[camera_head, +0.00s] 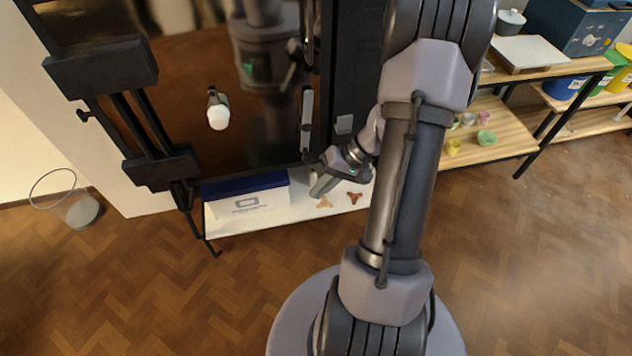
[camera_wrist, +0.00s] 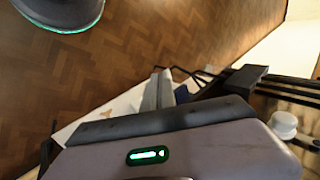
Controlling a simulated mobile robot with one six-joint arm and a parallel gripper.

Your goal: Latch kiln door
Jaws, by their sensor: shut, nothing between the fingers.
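The kiln door (camera_head: 185,70) is a brown, glossy panel with dark hinge bars (camera_head: 100,67) on its left and a white peephole plug (camera_head: 218,117). The plug also shows at the right of the wrist view (camera_wrist: 283,125). A grey upright latch handle (camera_head: 306,118) is at the door's right edge beside the dark kiln frame (camera_head: 352,60). The door looks about flush with the frame, but I cannot tell whether it is fully closed or latched. My gripper (camera_head: 321,186) is shut and empty, below the handle and apart from it. Its fingers (camera_wrist: 158,88) point down over the lower shelf.
A white box with a blue lid (camera_head: 246,205) and two small three-armed pieces (camera_head: 325,203) (camera_head: 354,197) are on the white shelf (camera_head: 285,213) below the kiln. Wooden shelving (camera_head: 490,140) stands right. The floor in front is clear.

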